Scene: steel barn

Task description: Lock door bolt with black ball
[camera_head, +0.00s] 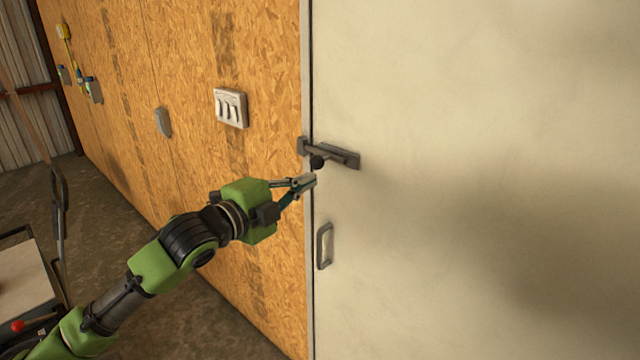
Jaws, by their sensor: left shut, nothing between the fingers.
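The door bolt (340,156) is a dark metal bar mounted level across the edge of the pale door (480,100). Its left end reaches over the door frame to a bracket (303,146) on the wall side. The black ball (317,162) hangs at the bolt's underside, close to the door edge. My left gripper (308,181) is shut and empty, with its fingertips just below the black ball. I cannot tell whether they touch it. My right gripper is not in view.
A metal door handle (325,246) sits on the door below the bolt. A light switch panel (230,108) and a small grey box (163,122) are on the chipboard wall (180,60). A cart-like object (25,275) stands at the lower left. Open floor lies between.

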